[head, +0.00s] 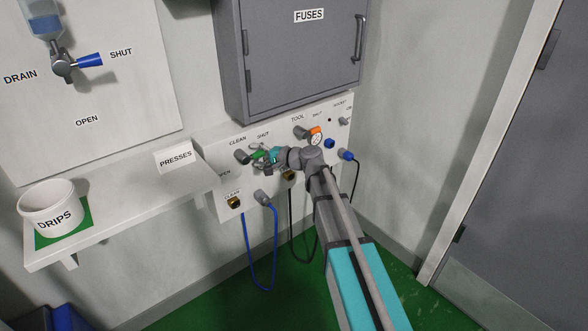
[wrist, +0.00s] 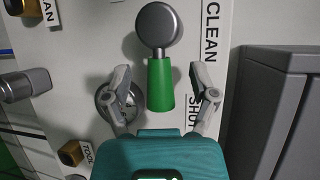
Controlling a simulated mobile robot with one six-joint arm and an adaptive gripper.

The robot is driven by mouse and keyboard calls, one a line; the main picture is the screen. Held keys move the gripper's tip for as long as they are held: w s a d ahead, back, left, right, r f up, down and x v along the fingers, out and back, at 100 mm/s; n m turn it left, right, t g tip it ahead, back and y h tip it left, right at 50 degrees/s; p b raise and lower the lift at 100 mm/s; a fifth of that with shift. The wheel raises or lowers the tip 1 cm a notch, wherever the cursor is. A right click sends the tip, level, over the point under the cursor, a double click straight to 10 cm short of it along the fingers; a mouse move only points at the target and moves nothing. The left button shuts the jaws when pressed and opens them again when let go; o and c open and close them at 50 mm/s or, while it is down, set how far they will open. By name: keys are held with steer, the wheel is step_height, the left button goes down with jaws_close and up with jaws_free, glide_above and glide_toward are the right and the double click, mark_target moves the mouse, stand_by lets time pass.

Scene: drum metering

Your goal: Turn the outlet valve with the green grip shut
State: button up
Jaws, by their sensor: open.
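The green grip (wrist: 160,85) of the outlet valve shows in the wrist view, joined to a round grey hub (wrist: 159,25). In the head view the green grip (head: 259,155) points right from its hub (head: 242,157), below the word SHUT and away from OPEN. My gripper (wrist: 162,78) is open, its fingers on either side of the grip's lower part with a visible gap at each side. In the head view my gripper (head: 264,157) is at the grip and partly covers it. Whether the grip lies deep between the fingers, I cannot tell.
The TOOL valve with an orange grip (head: 315,130) is to the right on the same panel. A grey FUSES cabinet (head: 295,60) overhangs the panel. Blue and black hoses hang below. A shelf with a DRIPS pot (head: 50,200) is left, under a blue-handled DRAIN valve (head: 88,60).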

steer(key=shift+f, duration=0.15)
steer(key=m+y+b, duration=0.1)
steer(key=b, duration=0.1)
steer(key=f+m+b, duration=0.1)
steer(key=m+b, duration=0.1)
steer(key=shift+s+a+f+y+b, duration=0.1)
steer(key=shift+f+y+b, duration=0.2)
steer(key=shift+y+b, duration=0.1)
steer(key=v, duration=1.4)
steer(key=s+d+r+n+g+h+p, duration=0.3)
steer(key=s+h+p, duration=0.3)
steer(key=p, duration=0.7)
steer(key=s+d+r+n+g+h+p, duration=0.3)
steer(key=s+r+n+h+p, duration=0.2)
steer(key=s+p, duration=0.6)
steer(key=shift+g+h+p, duration=0.4)
steer(key=shift+h+p, duration=0.75)
steer(key=shift+h, duration=0.05)
steer(key=shift+s+d+n, duration=0.1)
steer(key=shift+s+n, duration=0.15)
steer(key=shift+n, duration=0.05)
